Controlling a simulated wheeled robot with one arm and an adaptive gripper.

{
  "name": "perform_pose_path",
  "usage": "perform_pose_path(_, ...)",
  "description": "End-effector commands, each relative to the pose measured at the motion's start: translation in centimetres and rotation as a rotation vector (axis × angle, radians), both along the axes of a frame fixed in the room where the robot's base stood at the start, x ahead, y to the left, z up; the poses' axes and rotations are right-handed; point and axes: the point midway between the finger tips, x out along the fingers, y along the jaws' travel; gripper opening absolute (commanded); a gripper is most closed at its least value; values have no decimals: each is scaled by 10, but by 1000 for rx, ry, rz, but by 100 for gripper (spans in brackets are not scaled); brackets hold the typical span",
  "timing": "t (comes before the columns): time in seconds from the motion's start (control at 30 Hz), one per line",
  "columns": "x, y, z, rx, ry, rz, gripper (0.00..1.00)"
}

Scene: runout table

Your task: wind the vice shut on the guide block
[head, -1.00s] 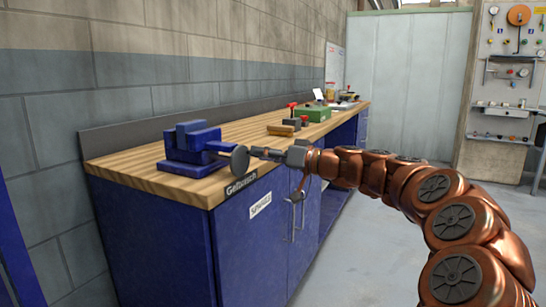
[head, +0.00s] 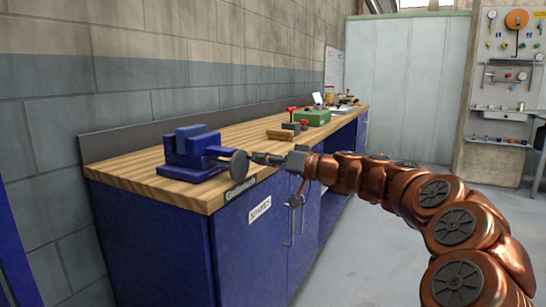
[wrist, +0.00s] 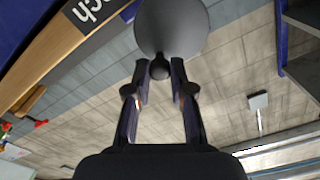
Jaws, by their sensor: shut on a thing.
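The blue vice (head: 192,148) stands on the near end of the wooden bench top. Its round grey handwheel (head: 239,164) faces right, just past the bench's front edge, and it also shows as a disc in the wrist view (wrist: 172,28). A small dark knob (wrist: 159,69) stands out from the wheel towards me. My gripper (head: 257,157) reaches in from the right. In the wrist view my fingertips (wrist: 160,76) close around the knob. I cannot make out a guide block between the vice jaws; the gap is small and partly hidden.
The bench top (head: 232,148) carries a brown block (head: 279,135), small dark pieces with a red top and a green box (head: 313,117) farther back. A grey wall runs behind it. Blue cabinets (head: 260,235) are below. The floor to the right is open.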

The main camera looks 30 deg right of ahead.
Motion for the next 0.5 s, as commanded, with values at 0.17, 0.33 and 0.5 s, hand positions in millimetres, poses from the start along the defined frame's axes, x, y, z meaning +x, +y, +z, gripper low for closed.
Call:
perform_pose_path(0.17,1,-1,1,97,60,2,0)
perform_pose_path(0.33,2,-2,-2,183,110,2,0)
perform_pose_path(0.5,2,-3,-6,224,135,2,0)
